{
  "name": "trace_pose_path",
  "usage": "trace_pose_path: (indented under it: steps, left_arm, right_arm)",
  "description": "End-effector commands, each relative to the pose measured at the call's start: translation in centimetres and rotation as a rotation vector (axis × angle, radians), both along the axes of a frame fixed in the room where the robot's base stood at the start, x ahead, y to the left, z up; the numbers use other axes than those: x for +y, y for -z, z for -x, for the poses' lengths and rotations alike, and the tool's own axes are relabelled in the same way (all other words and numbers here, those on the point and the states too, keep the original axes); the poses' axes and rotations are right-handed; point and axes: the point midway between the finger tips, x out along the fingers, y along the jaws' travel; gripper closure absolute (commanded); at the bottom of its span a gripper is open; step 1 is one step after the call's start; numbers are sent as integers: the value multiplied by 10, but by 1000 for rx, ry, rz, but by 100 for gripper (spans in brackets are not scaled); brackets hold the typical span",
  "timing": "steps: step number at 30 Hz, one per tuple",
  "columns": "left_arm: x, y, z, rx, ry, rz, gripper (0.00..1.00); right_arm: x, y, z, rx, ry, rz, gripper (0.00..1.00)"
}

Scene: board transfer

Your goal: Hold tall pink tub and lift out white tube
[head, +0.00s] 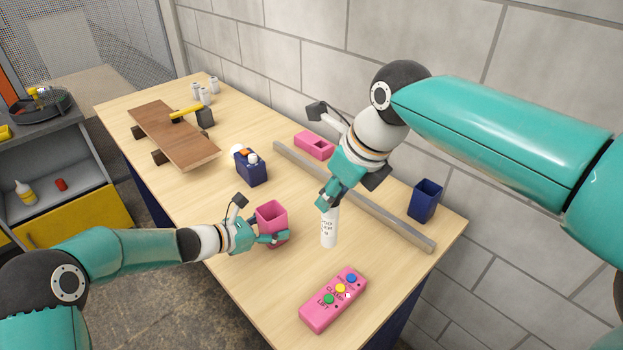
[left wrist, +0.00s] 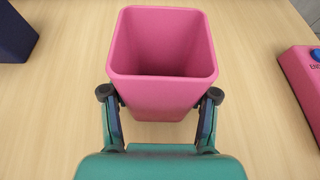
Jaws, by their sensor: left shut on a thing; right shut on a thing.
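The tall pink tub (head: 272,216) stands upright on the table, and my left gripper (head: 268,237) is shut on its sides. In the left wrist view the tub (left wrist: 160,90) looks empty inside, with the left gripper's fingers (left wrist: 160,112) on both sides. The white tube (head: 329,228) with dark lettering hangs upright below my right gripper (head: 328,200), which is shut on its upper end. The tube is to the right of the tub and apart from it. I cannot tell whether its lower end touches the table.
A pink button box (head: 334,300) lies at the front. A grey bar (head: 355,195) runs along the table behind the tube. A dark blue tub (head: 425,201) stands at right, a blue container with items (head: 250,168) at left. A low pink block (head: 314,145) and a brown board (head: 173,135) lie further back.

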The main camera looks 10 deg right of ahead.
Motion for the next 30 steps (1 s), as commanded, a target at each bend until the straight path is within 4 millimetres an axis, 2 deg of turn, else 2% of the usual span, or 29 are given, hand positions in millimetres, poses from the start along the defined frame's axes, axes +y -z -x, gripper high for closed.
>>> trace_pose_path:
  steps: [5,13,14,19,30]
  left_arm:
    - [0,0,0,2,1,0,75]
    - [0,0,0,0,0,-1,75]
    - [0,0,0,0,0,-1,39]
    - [0,0,0,0,0,0,11]
    - [2,-1,1,0,-1,0,11]
  right_arm:
    - [-7,0,9,0,1,0,100]
    - [-8,0,10,1,0,1,100]
    - [-8,0,10,1,0,1,100]
    - [-8,0,10,1,0,1,100]
    - [-8,0,9,1,0,1,100]
